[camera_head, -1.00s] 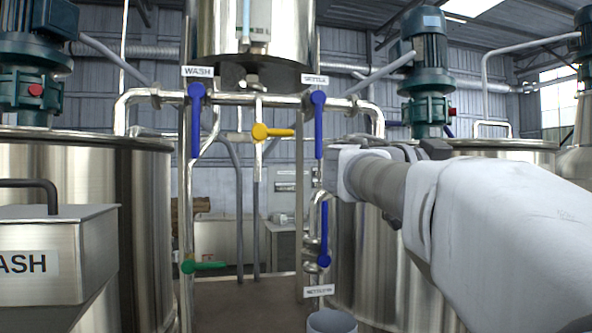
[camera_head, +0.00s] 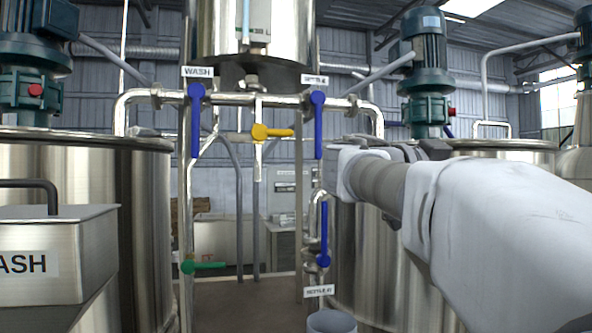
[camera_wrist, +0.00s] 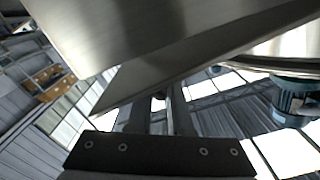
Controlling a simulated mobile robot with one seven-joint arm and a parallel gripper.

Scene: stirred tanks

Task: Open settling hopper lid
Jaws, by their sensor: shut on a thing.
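In the wrist view, my gripper (camera_wrist: 168,100) reaches up from its black mount to the edge of a brushed steel lid (camera_wrist: 205,55). The jaws are shut on a part at this edge, apparently the lid's handle, which is mostly hidden. The lid is a flat, tilted panel, with another steel panel (camera_wrist: 110,25) above it in the picture, perhaps the hopper's wall. How far the lid stands open cannot be told. In the head view, my arm reaches in from the right and hides my gripper; the settling hopper does not show there.
A WASH hopper (camera_head: 60,250) with a black handle stands at lower left. Pipes with blue valve levers (camera_head: 318,125), a yellow lever (camera_head: 272,132) and a green lever (camera_head: 205,266) fill the middle. Steel tanks (camera_head: 145,215) stand on both sides. A grey cup (camera_head: 332,322) is at the bottom.

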